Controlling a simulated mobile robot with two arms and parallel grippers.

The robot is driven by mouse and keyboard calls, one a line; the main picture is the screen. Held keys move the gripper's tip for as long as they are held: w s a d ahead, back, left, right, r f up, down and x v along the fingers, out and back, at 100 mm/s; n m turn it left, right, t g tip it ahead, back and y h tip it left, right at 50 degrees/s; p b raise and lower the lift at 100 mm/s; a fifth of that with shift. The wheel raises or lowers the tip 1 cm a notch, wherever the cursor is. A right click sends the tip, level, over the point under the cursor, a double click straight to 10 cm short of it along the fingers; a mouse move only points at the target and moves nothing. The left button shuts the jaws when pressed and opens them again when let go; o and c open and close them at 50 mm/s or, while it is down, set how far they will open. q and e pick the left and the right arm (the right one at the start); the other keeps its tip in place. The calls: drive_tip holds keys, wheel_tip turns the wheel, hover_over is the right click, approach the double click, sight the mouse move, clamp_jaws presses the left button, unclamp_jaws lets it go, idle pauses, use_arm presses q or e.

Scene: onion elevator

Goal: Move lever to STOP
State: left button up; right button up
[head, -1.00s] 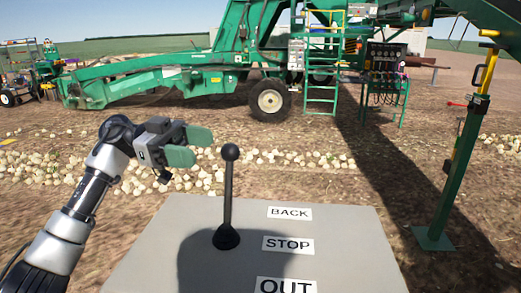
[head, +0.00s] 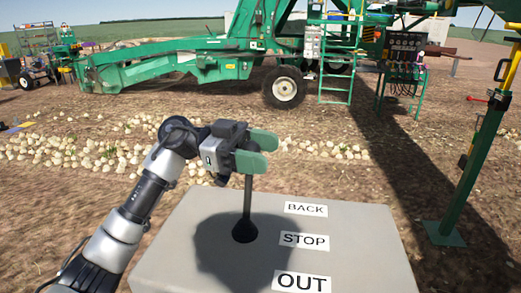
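The black lever (head: 248,198) stands nearly upright on a grey panel (head: 185,250). Its round base is beside the STOP label (head: 304,240). The BACK label (head: 306,208) is farther away and the OUT label (head: 301,282) is nearer. My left gripper (head: 257,151) is at the top of the lever, with its two green fingers apart. The fingers hide the lever's knob, and I cannot see whether they touch it. My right gripper is not in view.
A large green machine (head: 190,55) with wheels stands behind the panel. Onions (head: 75,153) lie in a row on the soil. A green post (head: 475,170) stands to the right. The space above the labels is clear.

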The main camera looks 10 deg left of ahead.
use_arm(q)
clamp_jaws()
drive_tip(key=shift+s+r, duration=0.2)
drive_tip(key=shift+s, duration=0.05)
drive_tip(key=s+r+m, duration=0.1)
drive_tip(key=s+m, duration=0.3)
drive_tip(key=s, duration=0.2)
drive_tip(key=shift+m+y+p, duration=0.4)
drive_tip(key=shift+p, duration=0.05)
drive_tip(key=shift+r, duration=0.1)
drive_tip(key=shift+c, duration=0.3)
unclamp_jaws()
drive_tip(key=shift+o, duration=1)
drive_tip(key=shift+w, duration=0.15)
